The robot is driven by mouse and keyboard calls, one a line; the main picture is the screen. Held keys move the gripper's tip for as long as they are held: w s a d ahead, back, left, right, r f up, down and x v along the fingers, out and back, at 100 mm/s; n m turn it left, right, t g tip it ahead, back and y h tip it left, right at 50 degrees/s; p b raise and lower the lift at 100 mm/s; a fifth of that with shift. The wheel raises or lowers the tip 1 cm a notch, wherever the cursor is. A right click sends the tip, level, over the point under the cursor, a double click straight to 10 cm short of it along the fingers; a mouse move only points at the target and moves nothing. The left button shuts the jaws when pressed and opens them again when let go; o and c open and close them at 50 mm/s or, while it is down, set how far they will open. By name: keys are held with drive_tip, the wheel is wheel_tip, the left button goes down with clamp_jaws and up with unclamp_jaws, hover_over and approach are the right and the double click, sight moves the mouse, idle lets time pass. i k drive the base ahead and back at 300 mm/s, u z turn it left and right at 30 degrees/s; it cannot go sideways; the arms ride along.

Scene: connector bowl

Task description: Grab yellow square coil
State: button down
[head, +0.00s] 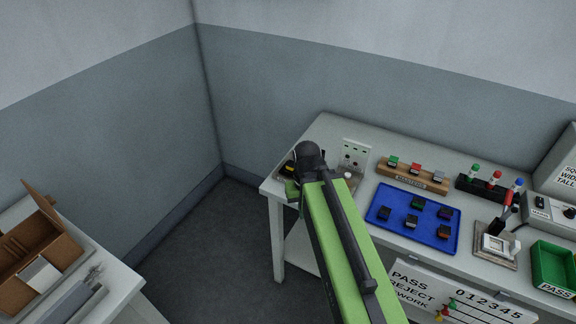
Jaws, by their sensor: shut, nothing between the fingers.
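I cannot make out a yellow square coil for certain. A small dark patch with a yellow-orange part (288,168) shows at the left end of the workbench, just left of my arm's dark joint. It is too small and too covered to name. My green arm reaches up from the bottom of the head view over the bench's left end. My gripper's fingers do not show; the arm hides them and whatever lies behind it. The blue tray (384,232) holds several small dark square parts with coloured tops; none looks plainly yellow.
A wooden block (437,187) with three coloured parts stands behind the tray. A white panel (355,156) stands near the back-left edge. A lever device (495,244) and a green bin (553,270) are at right. A second table with a brown box (45,240) stands left, across open floor.

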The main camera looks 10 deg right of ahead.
sight(289, 164)
drive_tip(key=u, duration=0.35)
drive_tip(key=i, duration=0.7)
drive_tip(key=u, duration=1.35)
